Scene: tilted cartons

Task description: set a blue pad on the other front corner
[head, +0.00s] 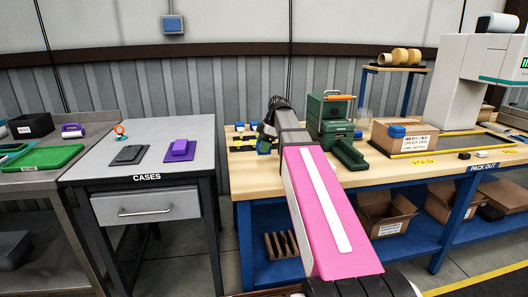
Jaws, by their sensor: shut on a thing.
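My gripper (264,144) is at the left end of the wooden bench, at the far end of my pink arm. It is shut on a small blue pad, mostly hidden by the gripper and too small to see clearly. Several other small blue pads (240,127) sit just left of and behind it. A cardboard carton (408,146) with a printed label stands on the right part of the bench. The carton's exact tilt is hard to tell.
A green machine (330,115) with an orange handle stands between my gripper and the carton. Yellow strips and a HOLD label (424,161) mark the bench around the carton. A large white machine (465,80) stands behind at right. A grey CASES table (200,140) is at left.

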